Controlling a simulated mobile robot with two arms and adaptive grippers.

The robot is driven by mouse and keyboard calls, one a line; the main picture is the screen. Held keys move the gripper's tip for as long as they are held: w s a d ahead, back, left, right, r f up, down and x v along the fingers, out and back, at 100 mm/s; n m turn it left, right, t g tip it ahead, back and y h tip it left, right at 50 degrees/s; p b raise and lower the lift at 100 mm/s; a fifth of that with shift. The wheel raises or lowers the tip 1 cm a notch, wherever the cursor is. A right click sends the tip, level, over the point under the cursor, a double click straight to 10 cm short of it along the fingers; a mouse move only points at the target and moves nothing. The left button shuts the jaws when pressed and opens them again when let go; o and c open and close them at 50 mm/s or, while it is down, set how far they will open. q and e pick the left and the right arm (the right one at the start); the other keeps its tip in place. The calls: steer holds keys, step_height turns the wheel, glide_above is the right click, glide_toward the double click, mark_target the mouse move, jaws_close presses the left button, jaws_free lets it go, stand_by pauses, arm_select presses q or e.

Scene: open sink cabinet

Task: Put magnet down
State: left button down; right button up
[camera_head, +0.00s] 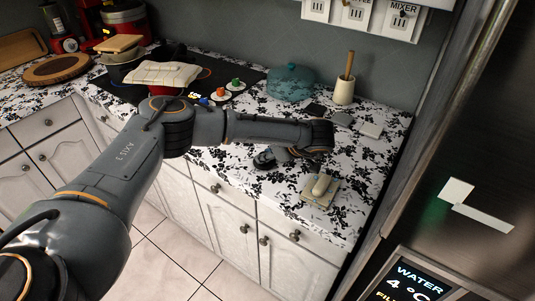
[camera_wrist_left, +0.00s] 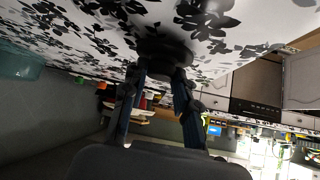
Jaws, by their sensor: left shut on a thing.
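My left arm reaches in from the left over the black-and-white floral counter (camera_head: 350,185). My left gripper (camera_head: 272,156) is low over the counter near its front edge. In the left wrist view the two fingers of my left gripper (camera_wrist_left: 163,72) are closed on a dark, round, flat thing, which I take to be the magnet (camera_wrist_left: 165,50). It is at or very close to the counter surface; I cannot tell if it touches. In the head view the gripper and arm mostly hide it. My right gripper is not in view.
A butter dish (camera_head: 321,187) stands right of the gripper. Behind are a teal domed thing (camera_head: 290,83), a white crock (camera_head: 344,91) and small flat pieces (camera_head: 371,130). A stove with a pot and cups is at the left. The fridge (camera_head: 470,130) bounds the right side.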

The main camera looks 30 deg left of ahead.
arm_select(q)
steer(key=shift+f, duration=0.4)
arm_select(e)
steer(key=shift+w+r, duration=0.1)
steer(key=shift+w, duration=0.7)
arm_select(q)
steer(key=c, duration=1)
jaws_free()
steer(key=shift+f, duration=0.1)
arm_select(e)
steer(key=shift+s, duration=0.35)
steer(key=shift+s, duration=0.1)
